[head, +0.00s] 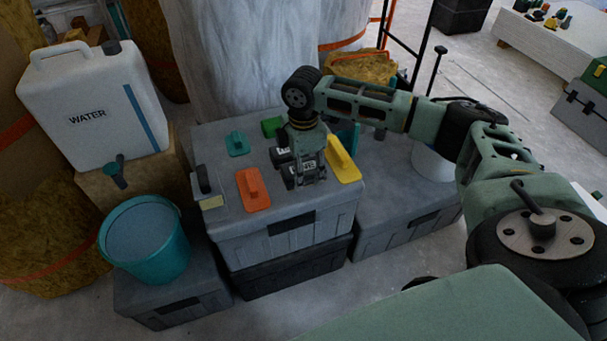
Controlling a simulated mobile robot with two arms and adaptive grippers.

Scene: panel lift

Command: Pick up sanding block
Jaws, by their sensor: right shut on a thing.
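My right gripper (303,175) points down over the lid of a grey crate (285,243), between an orange float (253,190) and a yellow float (343,160). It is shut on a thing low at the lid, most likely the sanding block. The fingers and wrist hide nearly all of that thing, so its shape and whether it still touches the lid cannot be told. My left gripper is not in view.
A teal tool (237,144), a green block (271,126) and a black-handled tool (206,185) share the lid. A teal bucket (147,240) and a white water can (92,110) stand left. A lower grey box (400,205) is at right. A wrapped column rises behind.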

